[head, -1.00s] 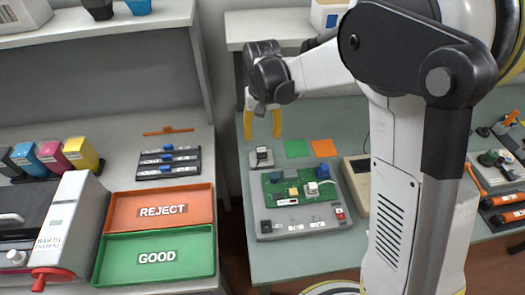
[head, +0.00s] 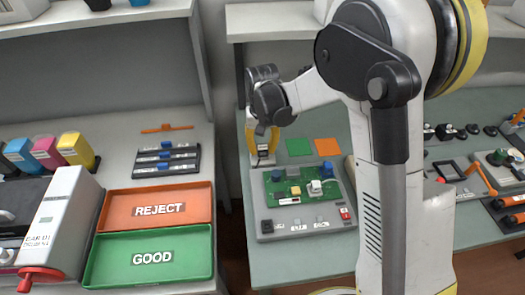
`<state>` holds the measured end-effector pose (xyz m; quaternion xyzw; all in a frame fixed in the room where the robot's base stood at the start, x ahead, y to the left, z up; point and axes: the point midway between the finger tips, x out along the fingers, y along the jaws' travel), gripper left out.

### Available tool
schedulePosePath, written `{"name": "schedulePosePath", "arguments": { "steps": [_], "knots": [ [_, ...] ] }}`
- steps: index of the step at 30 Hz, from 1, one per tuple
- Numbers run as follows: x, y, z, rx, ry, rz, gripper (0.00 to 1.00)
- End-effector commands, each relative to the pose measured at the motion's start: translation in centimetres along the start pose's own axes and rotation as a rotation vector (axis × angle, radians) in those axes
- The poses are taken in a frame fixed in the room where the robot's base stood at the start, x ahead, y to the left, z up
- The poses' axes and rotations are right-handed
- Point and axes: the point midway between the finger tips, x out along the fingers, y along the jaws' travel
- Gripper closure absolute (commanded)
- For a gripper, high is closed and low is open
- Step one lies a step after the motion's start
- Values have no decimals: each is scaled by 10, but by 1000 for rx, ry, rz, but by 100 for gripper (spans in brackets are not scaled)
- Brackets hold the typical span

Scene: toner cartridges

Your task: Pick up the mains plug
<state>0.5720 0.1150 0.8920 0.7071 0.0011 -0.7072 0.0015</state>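A small pale item on a dark grey block, which looks like the mains plug (head: 263,151), is at the left end of the green work table, behind the grey test fixture. It is small and partly covered by my fingers. My gripper (head: 262,154) points down over it, its two yellow fingers apart, one on each side of the item. I cannot see a clear grip or whether the fingers touch it.
The grey fixture (head: 265,228) with a green circuit board (head: 296,198) stands just in front. Green (head: 299,147) and orange (head: 327,147) squares lie to the right. REJECT (head: 190,194) and GOOD (head: 190,246) trays are on the left bench, across a gap.

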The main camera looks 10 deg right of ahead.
Motion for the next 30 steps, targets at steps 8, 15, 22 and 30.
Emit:
{"name": "schedulePosePath", "arguments": {
  "steps": [8, 15, 22, 30],
  "knots": [
    [0, 0, 0, 0, 0, 0, 100],
    [-2, 0, 0, 0, 0, 0, 100],
    [-29, 0, 0, 0, 0, 0, 100],
    [-69, 40, 14, 5, 0, 0, 100]
  ]
}}
